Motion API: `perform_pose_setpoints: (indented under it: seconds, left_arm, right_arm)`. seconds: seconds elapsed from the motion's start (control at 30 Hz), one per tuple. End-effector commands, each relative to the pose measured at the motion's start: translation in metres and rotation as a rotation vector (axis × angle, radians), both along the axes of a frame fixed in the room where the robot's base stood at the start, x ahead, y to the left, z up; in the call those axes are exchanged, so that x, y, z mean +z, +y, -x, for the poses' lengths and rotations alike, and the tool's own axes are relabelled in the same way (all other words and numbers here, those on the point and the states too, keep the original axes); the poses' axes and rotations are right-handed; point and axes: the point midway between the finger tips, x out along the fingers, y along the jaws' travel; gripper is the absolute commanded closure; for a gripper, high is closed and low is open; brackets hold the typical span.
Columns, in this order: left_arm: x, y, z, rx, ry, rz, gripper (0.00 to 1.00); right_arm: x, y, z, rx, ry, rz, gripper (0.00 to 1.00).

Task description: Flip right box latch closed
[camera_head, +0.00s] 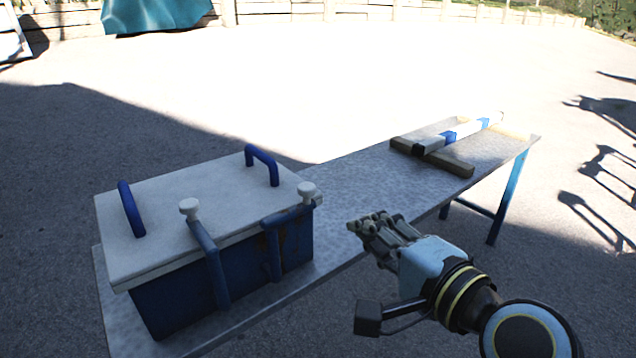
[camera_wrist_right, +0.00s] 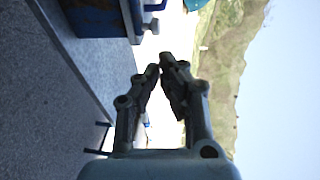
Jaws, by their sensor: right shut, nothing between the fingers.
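The blue box (camera_head: 175,305) with a white lid (camera_head: 150,215) stands at the near left end of the table. The lid lies on the box and carries two blue handles. The right latch (camera_head: 287,215) is a blue bar at the box's front right, slanting near the lid edge, with a white knob (camera_head: 306,190) above. The left latch (camera_head: 207,250) is a blue bar running down the front, with a white knob. My right gripper (camera_head: 362,226) is shut and empty, to the right of the right latch and apart from it. Its fingertips meet in the wrist view (camera_wrist_right: 160,65). My left gripper is out of view.
The grey table (camera_head: 365,180) runs to the back right, mostly bare between the box and a blue-and-white bar (camera_head: 462,132) on wooden blocks (camera_head: 450,164). Open pavement surrounds the table. A teal cover (camera_head: 155,14) is far behind.

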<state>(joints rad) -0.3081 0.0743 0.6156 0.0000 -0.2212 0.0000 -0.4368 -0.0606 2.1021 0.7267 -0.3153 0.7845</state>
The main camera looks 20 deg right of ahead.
Motion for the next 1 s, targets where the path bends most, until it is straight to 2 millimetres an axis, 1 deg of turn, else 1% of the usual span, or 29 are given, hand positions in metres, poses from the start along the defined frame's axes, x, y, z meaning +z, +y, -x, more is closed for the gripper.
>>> perform_pose_setpoints:
  seconds: [0.07, 0.13, 0.27, 0.37, 0.5, 0.8, 0.9, 1.0]
  left_arm:
    - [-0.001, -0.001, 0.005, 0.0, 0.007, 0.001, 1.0]
    - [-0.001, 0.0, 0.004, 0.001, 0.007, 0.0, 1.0]
    - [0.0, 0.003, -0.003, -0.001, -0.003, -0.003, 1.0]
    - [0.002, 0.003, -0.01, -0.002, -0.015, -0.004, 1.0]
    - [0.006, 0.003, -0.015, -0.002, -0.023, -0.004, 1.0]
    - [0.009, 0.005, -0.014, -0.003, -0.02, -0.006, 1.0]
    - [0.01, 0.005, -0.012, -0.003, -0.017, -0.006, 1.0]
    - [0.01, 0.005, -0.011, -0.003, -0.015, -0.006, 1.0]
  right_arm:
    - [-0.001, 0.0, 0.0, 0.0, 0.0, 0.0, 1.0]
    - [-0.001, 0.0, 0.0, 0.0, 0.0, 0.001, 1.0]
    - [-0.001, 0.0, -0.003, 0.0, 0.0, 0.001, 1.0]
    - [-0.002, 0.002, -0.012, 0.0, 0.0, 0.001, 1.0]
    - [-0.004, 0.007, -0.036, 0.0, -0.002, -0.001, 1.0]
    - [-0.013, 0.019, -0.098, 0.0, -0.002, 0.001, 1.0]
    - [-0.016, 0.022, -0.114, 0.0, 0.0, 0.001, 1.0]
    - [-0.018, 0.025, -0.126, 0.0, 0.0, 0.001, 1.0]
